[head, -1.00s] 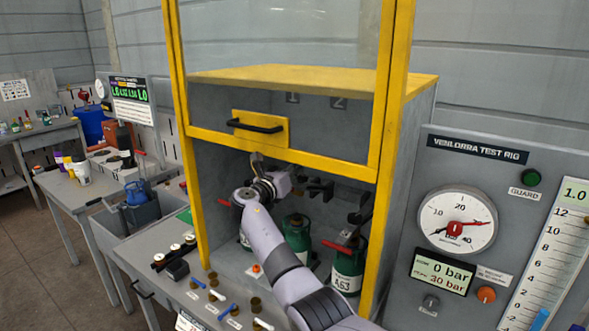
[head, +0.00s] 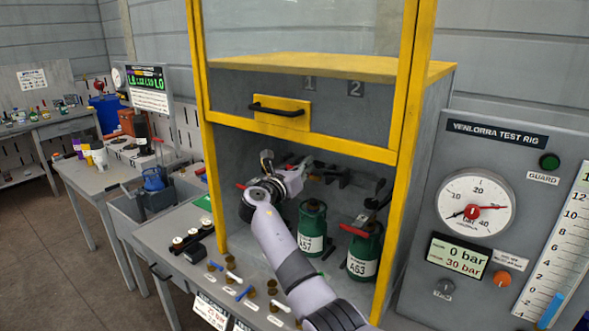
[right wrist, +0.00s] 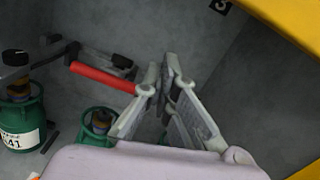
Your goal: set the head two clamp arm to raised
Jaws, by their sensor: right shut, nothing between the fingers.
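My right gripper (head: 303,166) is shut and empty inside the yellow-framed bay, in front of the clamp hardware. In the right wrist view its fingertips (right wrist: 166,72) are together, with a red clamp handle (right wrist: 102,78) just left of them; contact cannot be made out. In the head view one red handle (head: 355,231) lies roughly level above the right green cylinder (head: 363,262). Which handle belongs to head two is unclear, as my arm hides part of the row. My left gripper is out of view.
Green cylinders stand in the bay, including one in the middle (head: 312,236). The yellow guard frame (head: 386,155) borders the opening above and at the sides. Small valves and fittings (head: 240,290) lie on the front bench. A test rig panel (head: 500,220) stands at right.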

